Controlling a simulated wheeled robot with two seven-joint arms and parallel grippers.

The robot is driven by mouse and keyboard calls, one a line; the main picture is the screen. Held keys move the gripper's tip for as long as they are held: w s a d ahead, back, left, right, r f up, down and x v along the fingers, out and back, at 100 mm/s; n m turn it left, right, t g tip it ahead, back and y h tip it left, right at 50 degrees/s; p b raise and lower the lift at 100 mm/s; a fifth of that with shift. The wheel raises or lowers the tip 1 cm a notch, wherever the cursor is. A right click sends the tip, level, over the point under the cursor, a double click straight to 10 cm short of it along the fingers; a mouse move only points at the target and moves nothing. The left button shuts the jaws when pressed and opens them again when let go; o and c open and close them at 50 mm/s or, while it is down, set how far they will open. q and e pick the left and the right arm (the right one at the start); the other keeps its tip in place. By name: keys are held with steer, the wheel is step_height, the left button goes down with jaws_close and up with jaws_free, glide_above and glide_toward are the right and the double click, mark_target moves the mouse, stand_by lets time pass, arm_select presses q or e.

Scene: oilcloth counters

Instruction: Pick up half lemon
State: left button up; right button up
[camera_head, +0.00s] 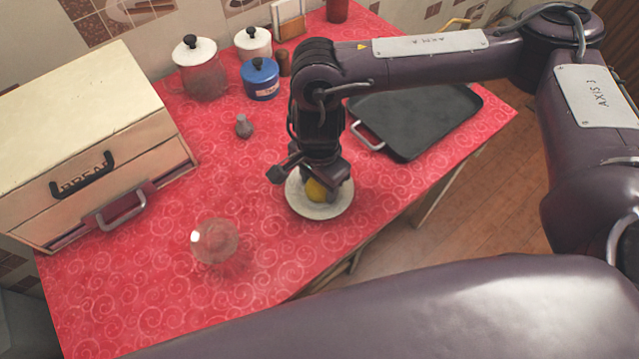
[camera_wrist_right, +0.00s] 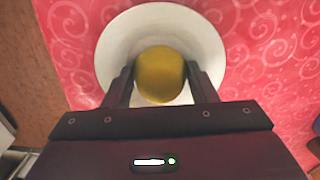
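The half lemon (camera_head: 316,190) is yellow and sits on a round white plate (camera_head: 322,211) on the red counter. My right gripper (camera_head: 325,185) points down over the plate, with the lemon at its fingers. In the right wrist view the lemon (camera_wrist_right: 160,74) lies between the two dark fingers of the gripper (camera_wrist_right: 160,86), one on each side. The fingers are spread about as wide as the lemon; whether they press on it is hard to tell. The plate (camera_wrist_right: 115,45) shows under the lemon in that view. My left gripper is not in view.
A clear glass bowl (camera_head: 215,241) stands left of the plate. A dark baking tray (camera_head: 420,118) lies behind it to the right. A small grey shaker (camera_head: 243,125), a blue canister (camera_head: 260,79) and a bread box (camera_head: 85,150) stand farther back and left. The counter's front edge is close to the plate.

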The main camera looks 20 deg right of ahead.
steer(key=shift+c, duration=1.2)
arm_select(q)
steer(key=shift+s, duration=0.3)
arm_select(e)
steer(key=shift+c, duration=0.2)
steer(key=shift+r, duration=0.2)
